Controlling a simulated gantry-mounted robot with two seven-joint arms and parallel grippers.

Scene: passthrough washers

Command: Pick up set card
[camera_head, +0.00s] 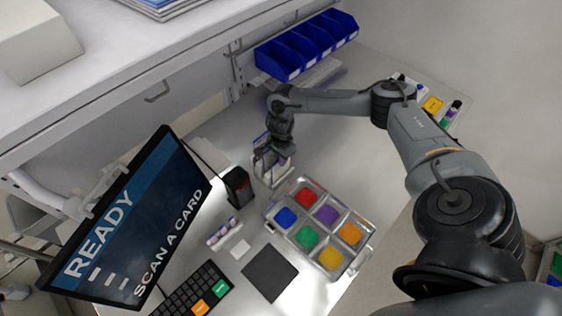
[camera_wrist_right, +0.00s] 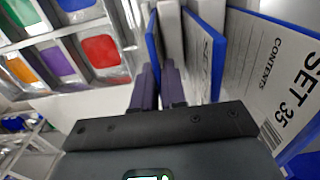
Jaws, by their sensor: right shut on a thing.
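My right gripper (camera_head: 270,160) reaches down into a small card rack (camera_head: 284,174) behind the tray. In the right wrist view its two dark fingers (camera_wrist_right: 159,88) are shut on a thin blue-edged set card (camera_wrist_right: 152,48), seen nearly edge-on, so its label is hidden. To the right stands a card with part of the word SET (camera_wrist_right: 206,50), and further right a card labelled SET 35 (camera_wrist_right: 275,85) with a barcode. Pale dividers stand between the cards. My left gripper is not in view.
A metal tray (camera_head: 281,228) holds red, blue, purple, green, orange and yellow items in compartments. A black card reader (camera_head: 238,187) stands close to the rack. A monitor (camera_head: 135,225) reads READY, SCAN A CARD. Blue bins (camera_head: 305,47) are behind; a keyboard (camera_head: 195,295) is in front.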

